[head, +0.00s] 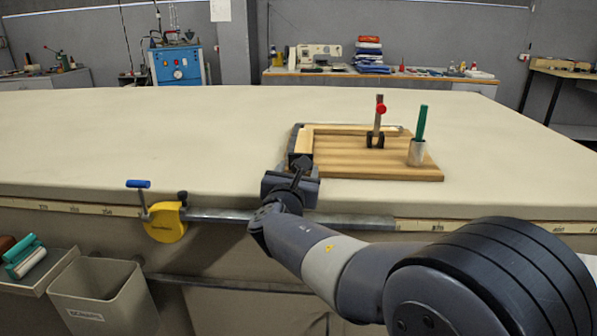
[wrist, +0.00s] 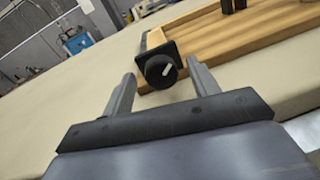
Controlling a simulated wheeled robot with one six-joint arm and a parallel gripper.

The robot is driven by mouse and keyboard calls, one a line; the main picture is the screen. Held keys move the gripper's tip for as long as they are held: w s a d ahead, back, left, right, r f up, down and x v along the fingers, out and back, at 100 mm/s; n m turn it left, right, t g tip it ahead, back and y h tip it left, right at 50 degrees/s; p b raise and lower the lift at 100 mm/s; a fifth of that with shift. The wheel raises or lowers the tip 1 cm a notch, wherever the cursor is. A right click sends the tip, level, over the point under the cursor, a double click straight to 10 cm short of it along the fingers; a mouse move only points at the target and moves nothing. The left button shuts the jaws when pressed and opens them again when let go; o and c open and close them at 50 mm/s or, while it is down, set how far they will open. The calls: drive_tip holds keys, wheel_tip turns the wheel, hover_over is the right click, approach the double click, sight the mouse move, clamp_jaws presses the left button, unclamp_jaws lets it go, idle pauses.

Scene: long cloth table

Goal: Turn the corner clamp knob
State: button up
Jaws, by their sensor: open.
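The corner clamp knob (wrist: 161,71) is a round black knob with a white mark, on a dark block at the near corner of a wooden frame. In the head view my arm hides most of it. My gripper (wrist: 163,77) is open in the wrist view. Its two grey fingers stand left and right of the knob, with gaps on both sides, so it holds nothing. I cannot tell how far the fingertips reach along the knob. In the head view my gripper (head: 301,164) is at the near left corner of the wooden board (head: 345,160).
On the board stand an upright toggle clamp with a red tip (head: 380,108) and a metal cup (head: 416,153) holding a green-handled tool. A yellow device with a blue handle (head: 165,222) sits on the table's front rail. The cloth table (head: 130,130) is clear to the left.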

drive_tip(key=shift+w+d, duration=0.1)
drive_tip(key=shift+w, duration=0.45)
drive_tip(key=c, duration=1)
drive_tip(key=shift+m+b, duration=0.3)
